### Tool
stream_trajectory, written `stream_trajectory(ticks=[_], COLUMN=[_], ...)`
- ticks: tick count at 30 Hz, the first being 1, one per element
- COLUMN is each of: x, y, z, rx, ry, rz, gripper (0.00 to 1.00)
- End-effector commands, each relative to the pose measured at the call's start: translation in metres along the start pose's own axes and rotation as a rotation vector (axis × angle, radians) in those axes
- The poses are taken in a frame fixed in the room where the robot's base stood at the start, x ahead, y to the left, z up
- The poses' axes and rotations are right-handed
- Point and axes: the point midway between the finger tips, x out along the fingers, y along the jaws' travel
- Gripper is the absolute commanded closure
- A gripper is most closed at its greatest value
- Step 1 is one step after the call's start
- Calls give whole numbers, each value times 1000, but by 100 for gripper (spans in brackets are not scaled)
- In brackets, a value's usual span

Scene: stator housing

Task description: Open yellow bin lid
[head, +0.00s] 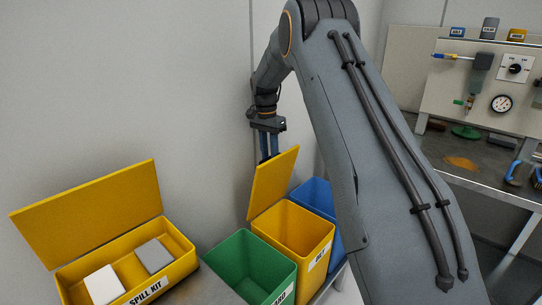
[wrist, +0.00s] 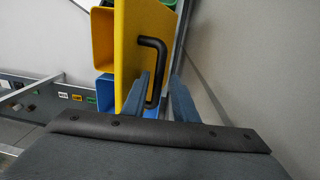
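The yellow bin (head: 312,240) stands between the green and blue bins in the head view. Its yellow lid (head: 272,185) is swung up and stands steeply tilted, with the bin mouth uncovered. In the wrist view the lid (wrist: 129,50) is seen nearly edge-on, with a black bar handle (wrist: 154,46) on its face. My gripper (head: 268,155) is behind the lid's upper edge in the head view, fingers pointing down. In the wrist view its two blue-grey fingers (wrist: 163,84) are apart, with the handle's lower end near the left finger. Contact with the handle is unclear.
A green bin (head: 246,262) stands left of the yellow one and a blue bin (head: 316,194) behind it. An open yellow spill kit box (head: 178,243) sits at the left. A wall is close behind. A workbench (head: 483,165) with a gauge panel is at right.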

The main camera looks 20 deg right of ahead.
Motion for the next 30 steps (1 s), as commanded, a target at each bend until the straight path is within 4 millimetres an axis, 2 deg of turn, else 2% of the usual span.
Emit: stream_trajectory(ticks=[5, 12, 18, 22, 30], x=[-10, -47, -71, -78, -78], y=[0, 0, 0, 1, 1], z=[-1, -2, -3, -3, -3], rx=[1, 3, 4, 4, 4], ry=[1, 2, 1, 0, 0], rz=[-2, -4, -1, 0, 0], gripper=[74, 74, 74, 74, 74])
